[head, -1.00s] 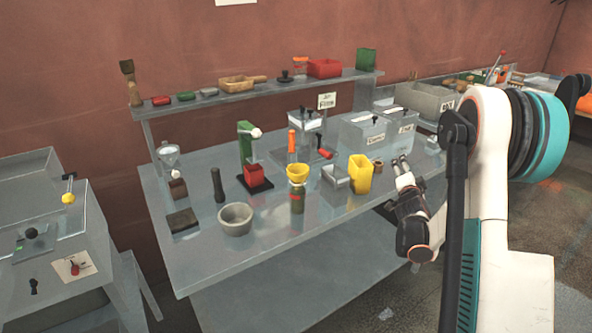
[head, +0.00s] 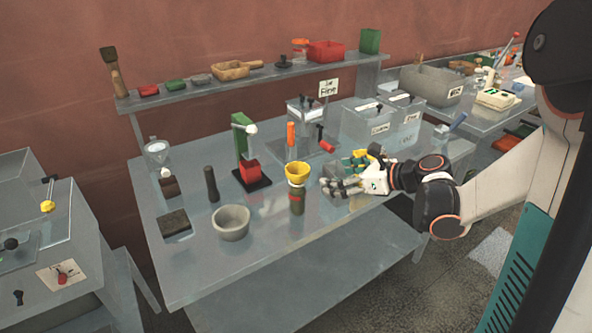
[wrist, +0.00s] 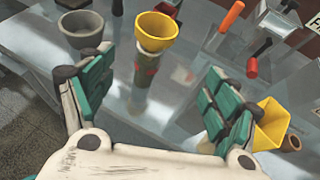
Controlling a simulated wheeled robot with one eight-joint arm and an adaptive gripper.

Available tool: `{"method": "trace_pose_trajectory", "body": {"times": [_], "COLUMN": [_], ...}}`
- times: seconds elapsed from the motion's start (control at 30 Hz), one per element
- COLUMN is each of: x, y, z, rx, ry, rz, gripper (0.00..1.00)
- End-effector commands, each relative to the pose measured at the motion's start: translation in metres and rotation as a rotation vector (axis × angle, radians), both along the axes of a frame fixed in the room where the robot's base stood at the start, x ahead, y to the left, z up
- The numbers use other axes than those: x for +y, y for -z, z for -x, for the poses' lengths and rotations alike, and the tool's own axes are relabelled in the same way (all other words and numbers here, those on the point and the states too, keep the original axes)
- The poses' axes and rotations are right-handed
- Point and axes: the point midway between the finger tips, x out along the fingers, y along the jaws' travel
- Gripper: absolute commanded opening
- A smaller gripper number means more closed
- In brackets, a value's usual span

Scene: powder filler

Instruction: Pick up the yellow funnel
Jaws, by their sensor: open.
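The yellow funnel (head: 297,171) sits upright on top of a dark green canister with a red band (head: 297,199) on the metal table. It also shows in the wrist view (wrist: 156,31), ahead of my gripper and between the lines of its two fingers. My gripper (head: 343,174) is just to the right of the funnel in the head view, a short gap away, with its fingers pointing toward it. In the wrist view the teal-padded fingers (wrist: 150,90) stand wide apart with nothing between them. The yellow container (wrist: 271,126) lies just beyond the right finger.
A grey bowl (head: 231,222) stands left of the canister. A green stand with a red cup (head: 250,172) is behind it. Red and orange handled tools and clear bins (head: 381,125) are farther back. The table's front edge (head: 262,265) is clear.

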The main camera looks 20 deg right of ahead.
Motion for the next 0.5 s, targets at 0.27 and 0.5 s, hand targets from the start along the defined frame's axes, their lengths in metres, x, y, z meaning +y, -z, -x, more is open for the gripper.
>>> {"method": "trace_pose_trajectory", "body": {"times": [0.27, 0.5], "x": [0.025, 0.050], "y": [-0.001, 0.016], "z": [-0.012, -0.044], "rx": [-0.013, -0.012], "ry": [-0.027, -0.027], "rz": [-0.053, -0.050], "gripper": [0.81, 0.81]}}
